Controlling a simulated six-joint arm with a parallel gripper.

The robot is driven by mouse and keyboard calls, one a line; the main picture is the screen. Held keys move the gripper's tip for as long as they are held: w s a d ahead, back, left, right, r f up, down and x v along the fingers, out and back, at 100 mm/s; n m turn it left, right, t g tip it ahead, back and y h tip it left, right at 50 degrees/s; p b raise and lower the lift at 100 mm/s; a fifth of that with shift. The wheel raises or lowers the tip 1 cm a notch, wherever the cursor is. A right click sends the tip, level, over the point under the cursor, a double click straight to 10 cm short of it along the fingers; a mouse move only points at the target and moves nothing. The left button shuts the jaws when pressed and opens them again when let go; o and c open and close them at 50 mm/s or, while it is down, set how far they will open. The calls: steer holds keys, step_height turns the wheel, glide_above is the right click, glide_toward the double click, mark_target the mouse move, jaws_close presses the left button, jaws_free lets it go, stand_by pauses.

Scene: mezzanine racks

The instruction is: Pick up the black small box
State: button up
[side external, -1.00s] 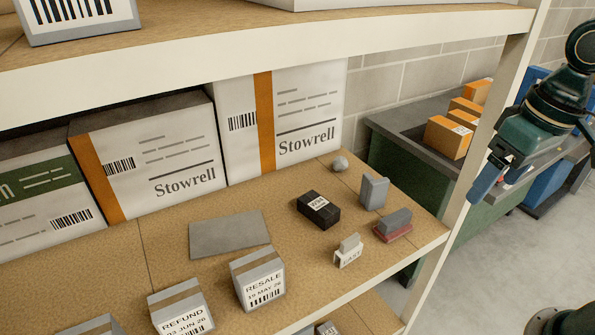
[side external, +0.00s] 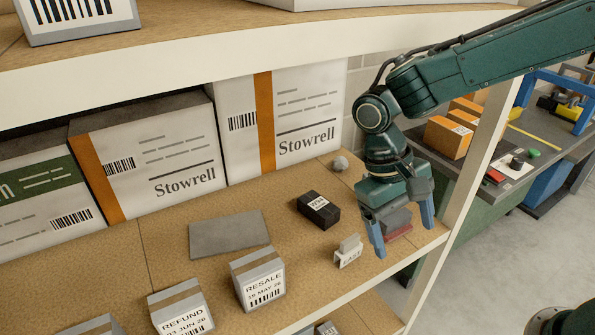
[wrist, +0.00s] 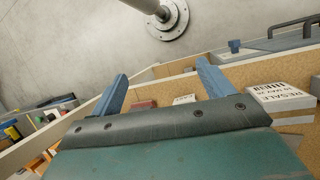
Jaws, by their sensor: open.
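The black small box (side external: 318,210) with a white label lies on the wooden shelf, right of the grey flat mat (side external: 229,233). My gripper (side external: 404,240) hangs to the right of the box with its blue fingers spread and pointing down, near the shelf's right end. It is open and does not touch the black box. In the wrist view the fingers (wrist: 160,88) are apart with nothing between them that I can see held. I cannot make out the black box in the wrist view.
A grey block on a red base (side external: 398,226) is partly behind my fingers. A small label holder (side external: 349,250) stands left of them, and a grey ball (side external: 340,163) lies behind. A RESALE box (side external: 259,279) stands at front. The white upright (side external: 478,160) and upper shelf edge (side external: 250,52) bound the space.

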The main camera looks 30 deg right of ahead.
steer(key=w+a+f+n, duration=0.1)
steer(key=w+a+f, duration=0.4)
steer(key=w+f, duration=0.7)
steer(key=n+t+y, duration=0.2)
steer(key=n+t, duration=0.1)
steer(key=t, duration=0.1)
glide_above(319, 203)
steer(key=shift+a+f, duration=0.1)
steer(key=shift+f, duration=1)
steer(key=shift+f, duration=0.1)
steer(key=shift+f, duration=3.05)
steer(key=c, duration=1.1)
